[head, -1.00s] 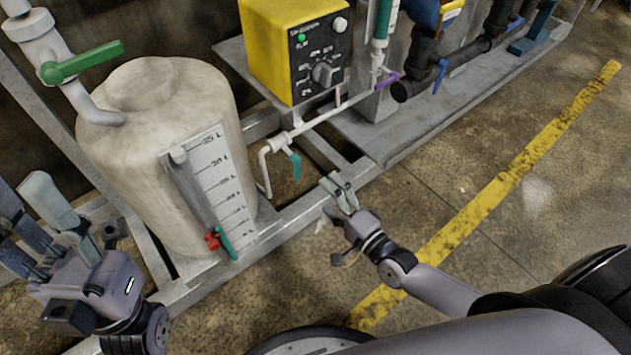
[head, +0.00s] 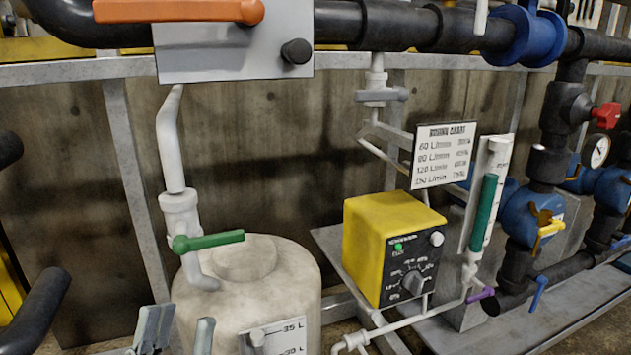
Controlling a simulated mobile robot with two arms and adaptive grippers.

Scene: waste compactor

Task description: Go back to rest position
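My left gripper (head: 178,334) shows at the bottom edge of the head view, in front of the lower left of the white tank. Only its grey fingertips are in the picture. They stand apart with a gap between them, and nothing shows held there. The rest of the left gripper is cut off below. My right gripper is outside the view.
The white tank (head: 255,285) has a green-handled valve (head: 208,241) on its pipe. A yellow pump box (head: 375,240) stands to its right, below a dosing chart (head: 443,155). An orange lever (head: 180,11) and dark pipes cross the top.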

